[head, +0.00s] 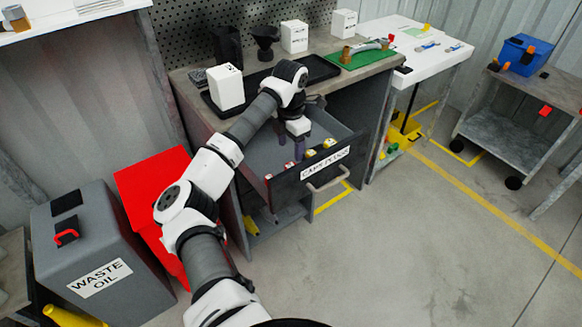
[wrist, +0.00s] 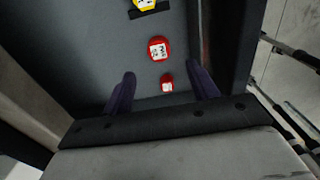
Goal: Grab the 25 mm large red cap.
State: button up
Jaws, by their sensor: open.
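In the wrist view, a larger red cap (wrist: 158,48) with a white marked top lies on the grey drawer floor. A smaller red cap (wrist: 167,84) lies nearer, between my fingers in the picture. The print on both is too small to read surely. My gripper (wrist: 162,72) is open and empty, its two dark purple fingers spread. The larger red cap shows just beyond the fingertips. In the head view, my gripper (head: 300,153) reaches down into the open drawer (head: 325,172), labelled for caps and plugs, behind its front panel. A red cap (head: 289,166) shows near that panel.
A yellow cap (wrist: 147,4) lies beyond the red ones. The drawer walls stand close around my gripper. The bench above holds a white container (head: 226,88), a black tray and a green mat (head: 357,54). A red bin (head: 150,200) stands left of the bench.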

aim_at(290, 166)
notch_tip(290, 166, down, 7)
jog(key=shift+w+f+p, duration=0.1)
jog(key=shift+f+p, duration=0.1)
jog(key=shift+p, duration=0.7)
jog(key=c, duration=1)
